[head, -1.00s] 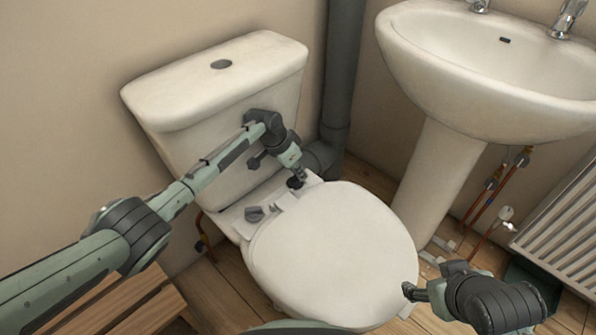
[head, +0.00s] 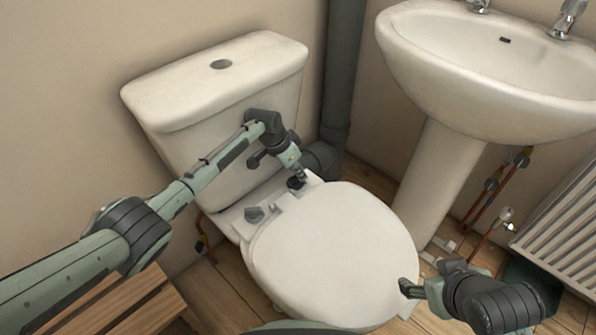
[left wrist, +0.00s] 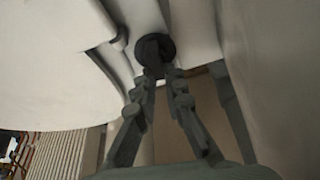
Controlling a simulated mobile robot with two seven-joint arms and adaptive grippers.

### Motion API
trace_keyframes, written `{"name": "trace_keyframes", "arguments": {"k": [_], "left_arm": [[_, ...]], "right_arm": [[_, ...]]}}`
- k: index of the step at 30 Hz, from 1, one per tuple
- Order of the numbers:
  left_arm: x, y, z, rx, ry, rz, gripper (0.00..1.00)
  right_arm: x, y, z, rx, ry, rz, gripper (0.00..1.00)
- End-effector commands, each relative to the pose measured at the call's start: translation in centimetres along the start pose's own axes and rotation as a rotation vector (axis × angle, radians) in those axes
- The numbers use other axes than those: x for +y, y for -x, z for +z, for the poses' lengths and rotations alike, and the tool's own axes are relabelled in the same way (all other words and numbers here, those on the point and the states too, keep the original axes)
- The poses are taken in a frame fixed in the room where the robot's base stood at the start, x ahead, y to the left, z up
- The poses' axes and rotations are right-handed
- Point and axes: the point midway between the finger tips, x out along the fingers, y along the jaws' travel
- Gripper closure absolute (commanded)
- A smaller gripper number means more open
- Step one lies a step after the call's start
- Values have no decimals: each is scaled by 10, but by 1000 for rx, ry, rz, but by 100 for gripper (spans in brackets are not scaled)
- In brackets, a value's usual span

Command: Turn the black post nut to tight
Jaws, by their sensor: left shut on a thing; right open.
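The black post nut (head: 293,184) is a small dark knob at the back right of the toilet seat, by the hinge. My left gripper (head: 299,177) reaches down to it from above and is shut on it. In the left wrist view the nut (left wrist: 154,46) shows as a dark round piece against white ceramic, with the tips of my left gripper (left wrist: 161,78) closed on its near part. The fingers hide part of the nut. My right gripper (head: 406,288) is open and empty, at the right of the front of the toilet lid.
The toilet lid (head: 335,250) is down. The cistern (head: 220,80) stands behind, with a dark pipe (head: 344,75) to its right. A basin (head: 490,70), radiator (head: 565,225) and wooden slatted piece (head: 120,305) flank the toilet.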

Motion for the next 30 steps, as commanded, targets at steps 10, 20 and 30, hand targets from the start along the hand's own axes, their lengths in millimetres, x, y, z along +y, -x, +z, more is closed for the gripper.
{"name": "trace_keyframes", "arguments": {"k": [10,20,30], "left_arm": [[-1,-2,6,-12,3,-1,68],[0,0,2,-4,9,-3,68],[-2,1,1,-2,257,-108,68]], "right_arm": [[0,0,0,1,-1,1,35],[1,2,-3,6,-5,2,35],[3,13,-8,1,-2,1,35]]}}
